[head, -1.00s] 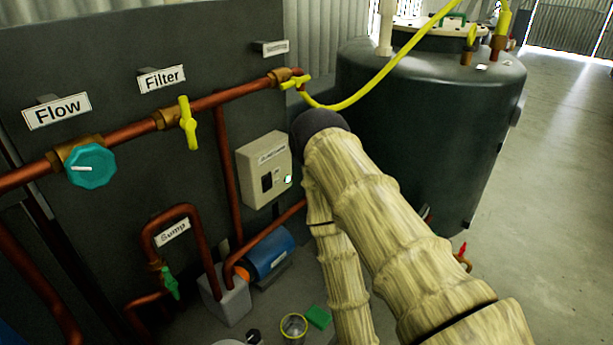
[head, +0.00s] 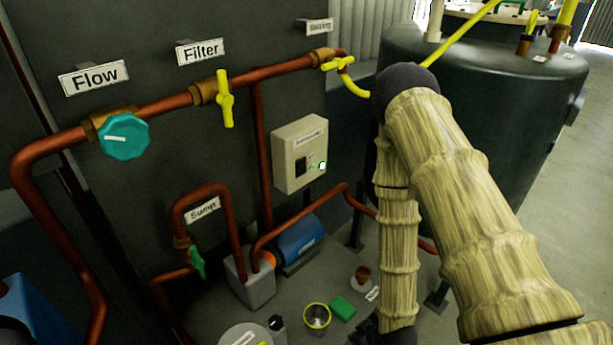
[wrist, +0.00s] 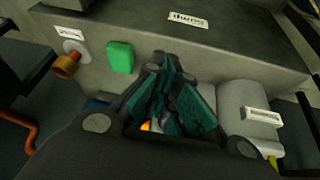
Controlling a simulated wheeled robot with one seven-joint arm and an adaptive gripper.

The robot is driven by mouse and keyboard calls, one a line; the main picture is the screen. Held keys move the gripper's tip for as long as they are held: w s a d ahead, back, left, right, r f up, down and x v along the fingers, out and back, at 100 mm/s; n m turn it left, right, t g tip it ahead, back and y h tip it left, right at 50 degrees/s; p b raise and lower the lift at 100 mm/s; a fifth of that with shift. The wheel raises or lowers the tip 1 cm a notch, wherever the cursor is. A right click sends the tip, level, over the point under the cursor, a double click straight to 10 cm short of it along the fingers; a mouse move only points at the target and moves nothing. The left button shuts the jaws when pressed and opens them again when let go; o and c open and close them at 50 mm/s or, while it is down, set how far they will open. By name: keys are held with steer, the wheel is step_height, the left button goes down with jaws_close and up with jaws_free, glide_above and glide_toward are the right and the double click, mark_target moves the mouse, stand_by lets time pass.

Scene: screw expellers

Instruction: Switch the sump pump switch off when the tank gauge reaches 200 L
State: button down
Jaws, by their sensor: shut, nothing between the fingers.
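A pale switch box (head: 281,168) is fixed to the dark panel in the head view. The large dark tank (head: 500,110) stands at the upper right, partly behind my arm. I cannot make out a tank gauge or its reading. In the head view, my forearm points down to the bottom edge, well below the switch box.
Copper pipes with a teal Flow valve (head: 124,137) and a yellow Filter valve (head: 225,99) cross the panel. Below are a Sump label (head: 202,209) and a blue pump motor (head: 300,242). A green block (head: 342,308) and a yellow-rimmed cup (head: 317,317) stand on the floor.

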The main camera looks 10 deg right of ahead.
mark_target(299, 166)
steer(key=w+r+n+t+y+b, duration=0.2)
steer(key=w+r+n+t, duration=0.4)
steer(key=w, duration=0.7)
steer(key=w+r+n+t+y+b, duration=0.2)
steer(key=w+r+n, duration=0.4)
steer(key=r, duration=0.5)
steer(key=w+r+n+t+y+b, duration=0.1)
steer(key=w+r+n+t+y, duration=0.2)
steer(key=r, duration=0.9)
steer(key=w+n+y, duration=0.2)
steer(key=w+n, duration=0.2)
steer(key=shift+d+r+n+b, duration=0.2)
steer(key=shift+d+n+b, duration=0.1)
steer(key=shift+d+b, duration=0.1)
steer(key=p+x, duration=0.1)
steer(key=x, duration=0.6)
steer(key=p+x, duration=0.1)
steer(key=x, duration=0.6)
steer(key=shift+r, duration=0.2)
